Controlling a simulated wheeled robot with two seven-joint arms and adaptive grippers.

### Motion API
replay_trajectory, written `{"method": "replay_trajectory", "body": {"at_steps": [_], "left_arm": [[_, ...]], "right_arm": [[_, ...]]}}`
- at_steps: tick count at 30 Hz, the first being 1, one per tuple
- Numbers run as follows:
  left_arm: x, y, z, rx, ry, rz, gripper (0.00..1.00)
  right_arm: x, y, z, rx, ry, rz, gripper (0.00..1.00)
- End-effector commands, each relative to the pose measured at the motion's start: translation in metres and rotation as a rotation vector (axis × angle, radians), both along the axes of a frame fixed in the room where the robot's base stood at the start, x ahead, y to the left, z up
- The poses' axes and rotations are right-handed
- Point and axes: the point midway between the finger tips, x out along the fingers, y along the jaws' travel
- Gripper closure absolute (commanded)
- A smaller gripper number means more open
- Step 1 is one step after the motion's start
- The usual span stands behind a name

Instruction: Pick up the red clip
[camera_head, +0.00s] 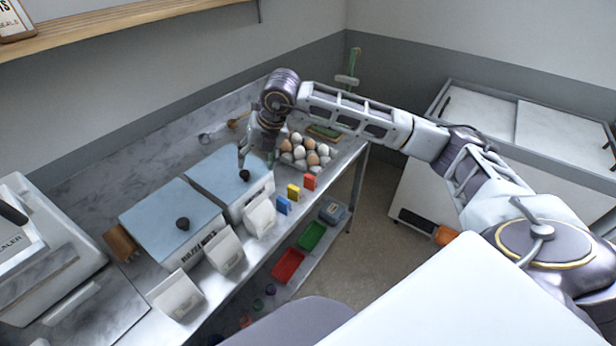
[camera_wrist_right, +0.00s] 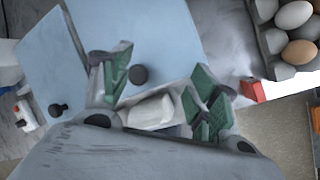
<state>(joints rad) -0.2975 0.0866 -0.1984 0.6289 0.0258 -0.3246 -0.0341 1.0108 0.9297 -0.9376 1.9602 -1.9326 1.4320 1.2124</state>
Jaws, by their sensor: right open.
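The red clip (camera_head: 309,182) stands on the metal counter near its front edge, right of the yellow clip (camera_head: 293,191) and the blue clip (camera_head: 284,205). In the right wrist view the red clip (camera_wrist_right: 252,90) shows at the right, beside the egg tray and outside the fingers. My right gripper (camera_head: 256,160) is open and empty. It hangs above the far blue-lidded container, left of the red clip. In the wrist view its green-padded fingers (camera_wrist_right: 160,85) are spread apart over the blue lid. My left gripper is not in view.
An egg tray (camera_head: 304,153) sits behind the clips. Two blue-lidded containers (camera_head: 170,217) with black knobs and several white bins (camera_head: 259,216) stand to the left. Red (camera_head: 289,265) and green (camera_head: 312,235) bins sit on the lower shelf. Some counter is bare around the clips.

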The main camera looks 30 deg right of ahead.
Motion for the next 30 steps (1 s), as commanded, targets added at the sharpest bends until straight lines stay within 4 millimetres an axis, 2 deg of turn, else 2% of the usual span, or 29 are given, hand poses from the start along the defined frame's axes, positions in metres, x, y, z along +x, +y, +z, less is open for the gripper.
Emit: {"method": "replay_trajectory", "body": {"at_steps": [9, 15, 21, 30], "left_arm": [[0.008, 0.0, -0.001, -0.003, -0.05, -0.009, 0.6], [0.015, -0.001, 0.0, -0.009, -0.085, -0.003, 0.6], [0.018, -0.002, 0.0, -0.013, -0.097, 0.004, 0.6], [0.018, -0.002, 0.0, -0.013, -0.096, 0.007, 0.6]], "right_arm": [[-0.015, -0.071, -0.011, -0.221, 0.102, -0.357, 0.39], [-0.037, -0.103, -0.011, -0.31, 0.175, -0.606, 0.39], [-0.046, -0.112, -0.01, -0.314, 0.199, -0.776, 0.39], [-0.046, -0.112, -0.01, -0.293, 0.195, -0.834, 0.39]]}}
